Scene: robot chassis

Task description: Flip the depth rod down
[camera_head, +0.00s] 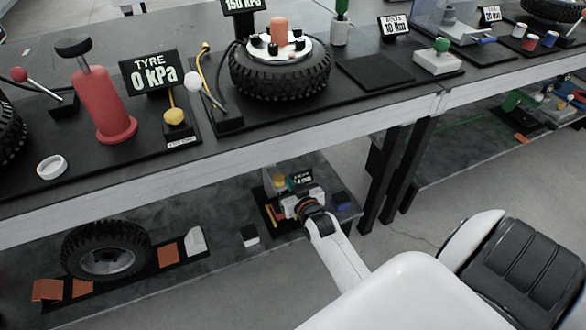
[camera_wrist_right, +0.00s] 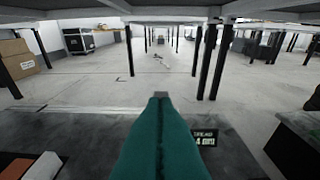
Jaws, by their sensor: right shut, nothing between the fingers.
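My right arm reaches down to the lower shelf in the head view, and my right gripper (camera_head: 290,184) is over a dark board there. In the right wrist view its teal fingers (camera_wrist_right: 160,98) are pressed together with nothing between them. A small yellow part (camera_head: 279,183) shows next to the gripper. I cannot make out the depth rod; the gripper and wrist cover part of that board. My left gripper is not in view.
The upper bench (camera_head: 235,152) overhangs the lower shelf (camera_head: 215,262). Black bench legs (camera_head: 381,180) stand right of my arm. Open floor shows beyond the shelf in the wrist view.

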